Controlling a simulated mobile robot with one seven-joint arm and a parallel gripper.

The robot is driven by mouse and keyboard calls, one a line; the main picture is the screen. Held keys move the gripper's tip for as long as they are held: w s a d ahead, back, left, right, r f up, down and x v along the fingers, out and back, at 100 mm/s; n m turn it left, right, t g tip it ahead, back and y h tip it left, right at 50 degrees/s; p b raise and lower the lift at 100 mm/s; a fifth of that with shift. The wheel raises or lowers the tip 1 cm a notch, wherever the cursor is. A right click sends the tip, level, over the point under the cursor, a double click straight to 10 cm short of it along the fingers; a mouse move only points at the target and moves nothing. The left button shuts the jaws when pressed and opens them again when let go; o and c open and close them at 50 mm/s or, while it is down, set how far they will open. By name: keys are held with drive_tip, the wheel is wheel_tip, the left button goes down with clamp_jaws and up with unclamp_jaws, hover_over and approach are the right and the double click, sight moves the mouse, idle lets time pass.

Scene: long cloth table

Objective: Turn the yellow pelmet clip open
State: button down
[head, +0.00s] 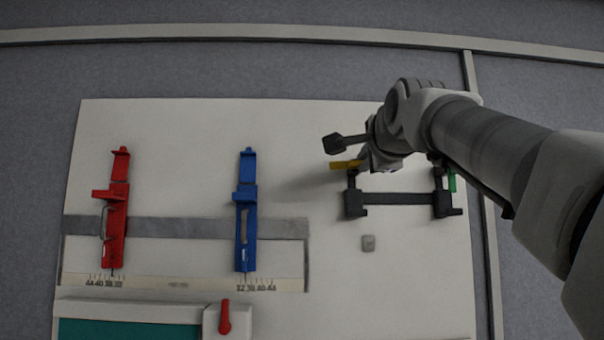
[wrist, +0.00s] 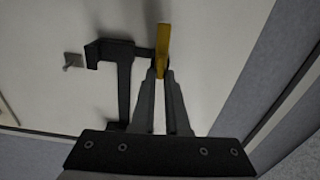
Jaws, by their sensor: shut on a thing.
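The yellow pelmet clip (head: 345,164) sits at the upper left end of a black bracket on the white board, and part of it is hidden by my arm in the head view. In the wrist view the yellow clip (wrist: 163,45) stands between the fingertips of my gripper (wrist: 161,72). My gripper is shut on it. In the head view the fingertips are hidden behind my wrist. The black bracket (head: 398,198) has two uprights joined by a bar; it also shows in the wrist view (wrist: 123,75).
A green clip (head: 451,181) is at the bracket's right end, close to my arm. A small grey block (head: 368,243) is below the bracket. A red slider (head: 115,215) and a blue slider (head: 246,215) stand to the left. A red lever (head: 225,317) is at the bottom.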

drive_tip(key=shift+m, duration=0.4)
drive_tip(key=c, duration=0.9)
unclamp_jaws()
drive_tip(key=s+b, duration=0.4)
drive_tip(key=s, duration=1.3)
drive_tip(key=shift+s, duration=0.2)
